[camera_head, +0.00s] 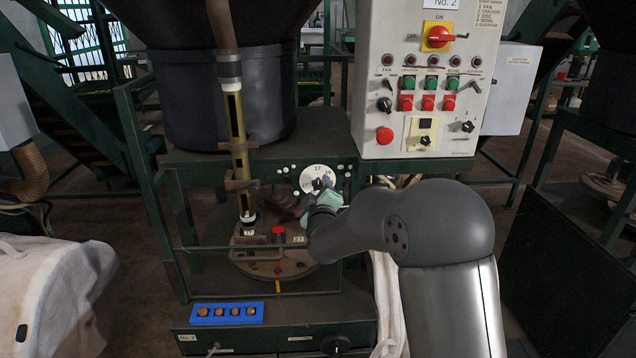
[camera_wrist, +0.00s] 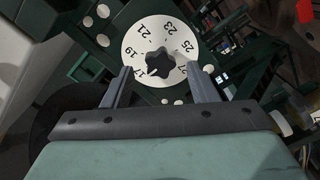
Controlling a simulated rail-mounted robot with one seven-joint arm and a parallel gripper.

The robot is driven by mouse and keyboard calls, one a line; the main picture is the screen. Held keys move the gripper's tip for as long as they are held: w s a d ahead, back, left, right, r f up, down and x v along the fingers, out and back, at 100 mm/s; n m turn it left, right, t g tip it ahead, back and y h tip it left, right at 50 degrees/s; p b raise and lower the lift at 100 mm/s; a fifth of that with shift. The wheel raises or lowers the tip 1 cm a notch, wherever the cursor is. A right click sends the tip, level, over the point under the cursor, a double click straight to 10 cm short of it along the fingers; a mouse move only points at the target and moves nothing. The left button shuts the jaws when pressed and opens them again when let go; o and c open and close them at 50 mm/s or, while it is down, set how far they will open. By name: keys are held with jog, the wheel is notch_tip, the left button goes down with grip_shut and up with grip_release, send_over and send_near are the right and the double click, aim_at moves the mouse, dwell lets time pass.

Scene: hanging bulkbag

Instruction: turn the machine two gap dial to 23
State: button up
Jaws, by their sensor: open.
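The gap dial is a round white plate (camera_wrist: 134,47) with black numbers, 17, 19, 21, 23, 25 and 27 among them, and a dark lobed knob (camera_wrist: 158,63) at its middle. In the head view the dial (camera_head: 309,174) sits on the green frame of machine No. 2, left of the control panel. My gripper (camera_wrist: 155,80) is open, its two grey fingers pointing at the dial, one on each side of the knob's near part. In the head view my gripper (camera_head: 318,195) partly covers the dial's lower part. I cannot read the knob's exact setting.
The grey control panel (camera_head: 375,150) with buttons and a red-yellow switch hangs just right of the dial. A striped yellow tube (camera_head: 238,140) stands to the left. A blue tray (camera_head: 227,321) with several brown pieces lies below. White round spots (camera_wrist: 103,40) surround the dial.

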aim_at(318, 184)
jog(key=shift+w+a, duration=0.15)
jog(key=shift+w, duration=1)
jog(key=c, duration=1)
